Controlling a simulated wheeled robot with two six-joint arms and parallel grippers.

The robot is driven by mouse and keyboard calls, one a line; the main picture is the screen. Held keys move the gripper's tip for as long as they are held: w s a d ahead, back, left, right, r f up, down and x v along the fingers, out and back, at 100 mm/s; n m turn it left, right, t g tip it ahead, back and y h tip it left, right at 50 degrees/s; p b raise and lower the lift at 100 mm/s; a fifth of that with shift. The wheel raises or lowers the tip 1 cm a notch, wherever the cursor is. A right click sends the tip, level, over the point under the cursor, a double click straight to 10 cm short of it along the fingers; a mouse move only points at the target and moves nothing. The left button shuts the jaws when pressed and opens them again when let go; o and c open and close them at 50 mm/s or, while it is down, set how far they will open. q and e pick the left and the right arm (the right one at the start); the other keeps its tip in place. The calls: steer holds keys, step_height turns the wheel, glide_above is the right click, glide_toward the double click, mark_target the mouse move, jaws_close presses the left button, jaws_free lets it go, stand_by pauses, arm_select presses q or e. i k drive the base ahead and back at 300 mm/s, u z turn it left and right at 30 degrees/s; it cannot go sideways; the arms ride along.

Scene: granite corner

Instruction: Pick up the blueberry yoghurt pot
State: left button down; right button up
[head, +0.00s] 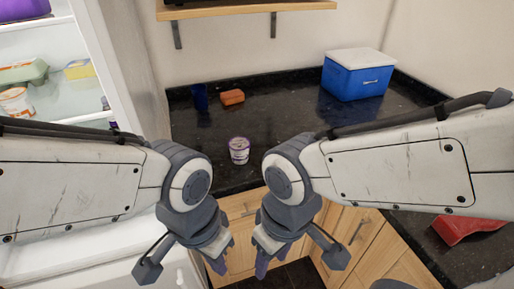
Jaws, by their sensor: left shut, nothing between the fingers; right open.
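The blueberry yoghurt pot (239,151) is a small white pot with purple markings. It stands upright on the black granite counter (275,118), near its front edge, between my two arms. My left gripper (217,264) hangs in front of the counter, below the pot in the picture, and is shut and empty. My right gripper (266,262) hangs just to its right, also in front of the counter, and is open and empty. Neither gripper touches the pot.
A dark blue cup (200,97) and an orange block (232,97) stand behind the pot. A blue cool box with a white lid (357,80) is at the back right. A red object (465,229) lies at the right. An open fridge (45,60) with food is at the left.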

mark_target(239, 147)
steer(key=z, duration=0.55)
steer(key=k, duration=1.25)
steer(key=u, duration=0.25)
steer(key=i, duration=1.6)
steer(key=z, duration=0.85)
